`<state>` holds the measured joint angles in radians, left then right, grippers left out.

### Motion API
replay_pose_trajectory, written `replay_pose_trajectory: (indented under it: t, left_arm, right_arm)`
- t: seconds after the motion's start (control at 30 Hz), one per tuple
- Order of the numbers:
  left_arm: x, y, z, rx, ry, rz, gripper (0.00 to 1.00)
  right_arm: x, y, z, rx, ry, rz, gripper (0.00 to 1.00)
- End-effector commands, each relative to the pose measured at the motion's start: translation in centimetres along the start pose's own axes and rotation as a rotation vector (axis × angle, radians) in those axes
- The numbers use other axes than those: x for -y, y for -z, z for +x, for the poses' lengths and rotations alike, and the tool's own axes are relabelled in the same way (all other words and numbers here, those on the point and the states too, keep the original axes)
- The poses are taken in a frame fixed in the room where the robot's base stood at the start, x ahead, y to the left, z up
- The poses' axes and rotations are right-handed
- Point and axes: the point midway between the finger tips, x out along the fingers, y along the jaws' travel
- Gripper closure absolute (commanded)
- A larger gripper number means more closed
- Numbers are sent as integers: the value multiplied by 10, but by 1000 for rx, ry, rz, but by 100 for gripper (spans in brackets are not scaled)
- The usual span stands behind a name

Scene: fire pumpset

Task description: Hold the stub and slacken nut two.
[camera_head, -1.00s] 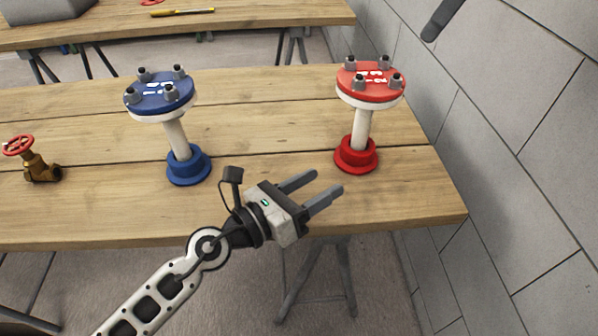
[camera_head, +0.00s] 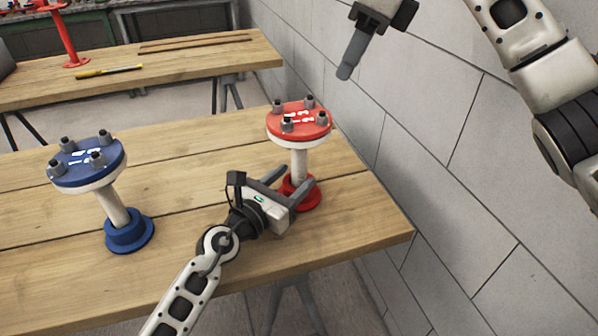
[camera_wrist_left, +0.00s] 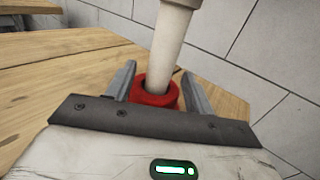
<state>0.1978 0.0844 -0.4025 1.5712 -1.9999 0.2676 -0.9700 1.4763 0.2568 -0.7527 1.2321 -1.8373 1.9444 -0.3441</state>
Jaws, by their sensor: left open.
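The red stub has a red flange (camera_head: 299,120) with several grey nuts on top, a white pipe (camera_head: 299,163) and a red foot (camera_head: 310,198) on the bench. White marks on the flange are too small to read, so I cannot tell which nut is two. My left gripper (camera_head: 294,176) is open low at the stub, with a finger on each side. In the left wrist view the white pipe (camera_wrist_left: 170,48) and red foot (camera_wrist_left: 155,94) show between the fingers, with no clear contact. My right gripper (camera_head: 346,70) hangs above and right of the flange; its finger gap is hidden.
A similar blue stub (camera_head: 88,163) stands on the bench (camera_head: 190,165) to the left. A grey block wall (camera_head: 440,170) runs close along the right side. A second bench behind carries a yellow pen-like tool (camera_head: 108,72).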

Motion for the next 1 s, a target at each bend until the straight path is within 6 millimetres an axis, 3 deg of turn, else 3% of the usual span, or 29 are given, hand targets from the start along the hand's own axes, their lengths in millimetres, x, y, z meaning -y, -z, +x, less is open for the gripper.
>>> replay_pose_trajectory:
  t: [0.2,0.57,0.6,0.8,1.0]
  left_arm:
    - [0,0,25,1,1,-1,47]
    - [0,0,30,1,0,0,47]
    - [0,0,30,1,0,0,50]
    - [0,0,30,1,0,0,100]
    - [0,0,30,0,0,0,100]
  right_arm:
    - [0,0,0,0,0,0,64]
    - [0,0,0,0,0,0,64]
    - [0,0,0,0,0,0,64]
    - [0,0,0,0,0,0,64]
    - [0,0,0,0,0,0,64]
